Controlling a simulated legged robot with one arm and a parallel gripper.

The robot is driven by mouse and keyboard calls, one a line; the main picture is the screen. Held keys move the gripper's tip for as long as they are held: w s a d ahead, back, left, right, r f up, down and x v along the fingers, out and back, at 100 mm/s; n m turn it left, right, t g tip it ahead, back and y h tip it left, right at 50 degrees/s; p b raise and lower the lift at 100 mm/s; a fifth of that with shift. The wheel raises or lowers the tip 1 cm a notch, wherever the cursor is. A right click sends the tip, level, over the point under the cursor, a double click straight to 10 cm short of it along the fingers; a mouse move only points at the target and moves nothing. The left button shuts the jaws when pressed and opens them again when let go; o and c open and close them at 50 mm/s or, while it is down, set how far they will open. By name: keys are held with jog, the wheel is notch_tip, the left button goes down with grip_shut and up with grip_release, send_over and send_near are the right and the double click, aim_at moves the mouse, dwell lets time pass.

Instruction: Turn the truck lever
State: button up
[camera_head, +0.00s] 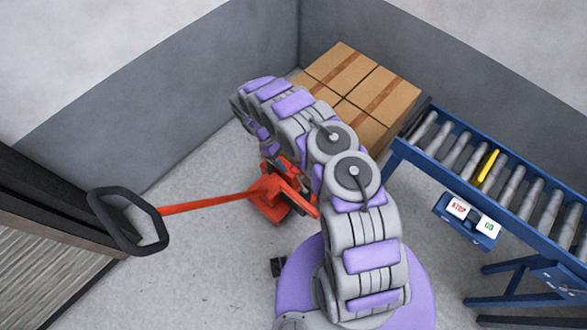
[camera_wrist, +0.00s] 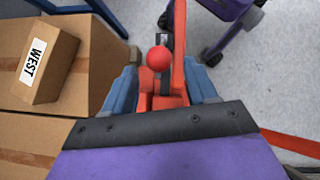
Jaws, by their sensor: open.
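The truck is a red pallet truck (camera_head: 268,196) on the floor, partly hidden behind my arm in the head view. Its long red bar (camera_head: 205,203) runs left to a black loop handle (camera_head: 130,222). In the wrist view the truck lever, with a round red knob (camera_wrist: 159,59) on a dark stem, stands beside a red upright. My gripper (camera_wrist: 162,75) is open, with one blue-grey finger on each side of the lever area. The knob appears between the fingers; I see no clear contact.
Cardboard boxes (camera_head: 362,87) stand close behind my arm. A small box marked WEST (camera_wrist: 44,66) lies on them in the wrist view. A blue roller conveyor (camera_head: 405,148) with a STOP and GO panel (camera_head: 470,218) stands right. Floor is clear near the handle.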

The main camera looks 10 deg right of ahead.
jog(key=p+v, duration=0.1)
jog(key=v, duration=0.8)
jog(key=shift+a+r, duration=0.1)
